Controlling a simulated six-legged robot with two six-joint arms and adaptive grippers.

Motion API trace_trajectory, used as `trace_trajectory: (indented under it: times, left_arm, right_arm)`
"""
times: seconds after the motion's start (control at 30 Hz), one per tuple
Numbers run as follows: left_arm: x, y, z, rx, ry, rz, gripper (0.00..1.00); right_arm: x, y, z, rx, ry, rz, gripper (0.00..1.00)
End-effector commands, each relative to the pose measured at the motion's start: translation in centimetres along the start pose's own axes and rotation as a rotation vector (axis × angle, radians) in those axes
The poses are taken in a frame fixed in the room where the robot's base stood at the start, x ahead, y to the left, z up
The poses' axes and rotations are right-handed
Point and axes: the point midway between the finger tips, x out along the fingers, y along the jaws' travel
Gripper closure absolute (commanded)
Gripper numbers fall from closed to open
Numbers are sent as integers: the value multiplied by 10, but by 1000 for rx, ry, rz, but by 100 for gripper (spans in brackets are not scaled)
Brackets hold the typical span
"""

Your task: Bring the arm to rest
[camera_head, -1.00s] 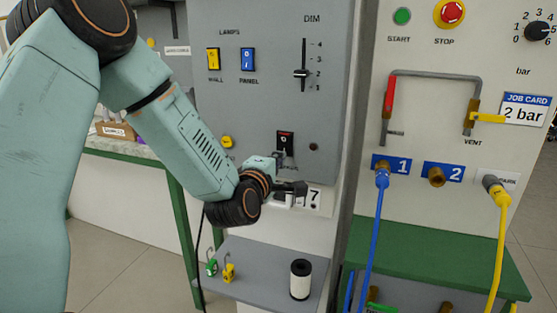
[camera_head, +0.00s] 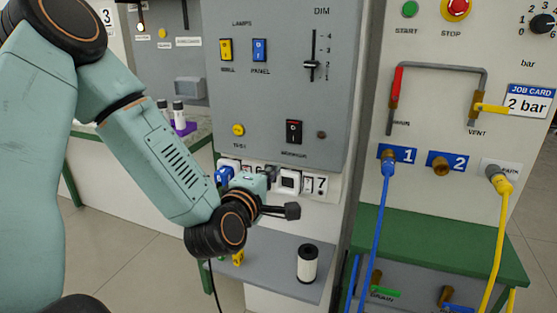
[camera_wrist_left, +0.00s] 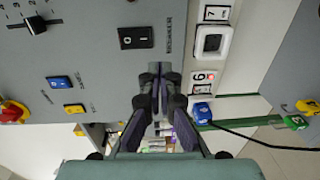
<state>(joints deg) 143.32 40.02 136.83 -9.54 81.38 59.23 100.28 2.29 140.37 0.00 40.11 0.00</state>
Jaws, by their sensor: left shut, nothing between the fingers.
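My left arm comes in from the left in the head view. The black rocker switch (camera_head: 294,131) is above the gripper in the head view and shows beyond the fingertips in the wrist view (camera_wrist_left: 138,38). My right gripper is not in view.
A grey shelf (camera_head: 270,268) below holds a white cylinder with a black top (camera_head: 307,263). To the right, a panel has a blue hose (camera_head: 376,230) on port 1, a yellow hose (camera_head: 500,230) and a red-handled pipe (camera_head: 395,87). A green ledge (camera_head: 450,240) juts out below.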

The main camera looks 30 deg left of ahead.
Motion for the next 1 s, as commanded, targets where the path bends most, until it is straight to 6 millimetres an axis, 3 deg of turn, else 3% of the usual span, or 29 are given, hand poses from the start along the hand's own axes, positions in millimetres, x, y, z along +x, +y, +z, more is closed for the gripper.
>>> trace_trajectory:
  times: [0.23,0.8,1.0]
  left_arm:
    - [-18,-3,0,-1,0,0,100]
    - [-19,-3,0,5,0,0,100]
    - [-20,-21,9,177,-47,-79,100]
  right_arm:
    - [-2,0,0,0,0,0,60]
    - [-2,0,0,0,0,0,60]
    - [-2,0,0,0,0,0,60]
